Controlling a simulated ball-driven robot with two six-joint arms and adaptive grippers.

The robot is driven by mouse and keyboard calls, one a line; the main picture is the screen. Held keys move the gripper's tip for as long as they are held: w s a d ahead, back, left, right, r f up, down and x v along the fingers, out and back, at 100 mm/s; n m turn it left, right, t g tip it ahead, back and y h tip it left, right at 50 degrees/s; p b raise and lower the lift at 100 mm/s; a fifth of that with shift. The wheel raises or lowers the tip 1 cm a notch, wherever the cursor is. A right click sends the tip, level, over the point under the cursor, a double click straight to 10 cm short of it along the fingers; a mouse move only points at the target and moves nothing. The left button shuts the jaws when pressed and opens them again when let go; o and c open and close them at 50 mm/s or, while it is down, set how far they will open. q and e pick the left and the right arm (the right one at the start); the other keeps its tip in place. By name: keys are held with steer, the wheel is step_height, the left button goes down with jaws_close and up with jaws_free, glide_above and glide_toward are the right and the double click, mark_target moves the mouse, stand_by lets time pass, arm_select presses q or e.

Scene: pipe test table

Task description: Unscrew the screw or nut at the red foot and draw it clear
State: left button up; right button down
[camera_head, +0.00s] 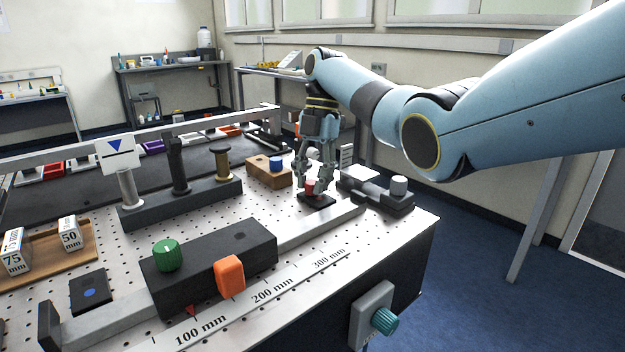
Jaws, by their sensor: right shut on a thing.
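The red foot (311,185) stands on a small black base plate (317,201) at the far right part of the perforated table. My right gripper (316,182) points straight down over it, with its fingers around the red part and shut on it. The fingers hide most of the red part, so I cannot tell the screw or nut from the foot. My left gripper is not in view.
A grey block with a white-topped post (399,185) stands just right of the gripper. A wooden block with a blue knob (276,163) is close on the left. A black block with a green knob (168,255) lies nearer.

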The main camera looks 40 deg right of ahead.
steer(key=n+b, duration=0.1)
steer(key=n, duration=0.1)
steer(key=shift+a+f+n+g, duration=0.1)
steer(key=shift+n+g, duration=0.2)
steer(key=shift+n+g+h, duration=0.3)
steer(key=shift+n+h, duration=0.1)
steer(key=shift+n, duration=0.8)
steer(key=c, duration=0.9)
jaws_free()
steer(key=shift+c, duration=0.2)
steer(key=shift+o, duration=0.3)
steer(key=shift+o, duration=1.3)
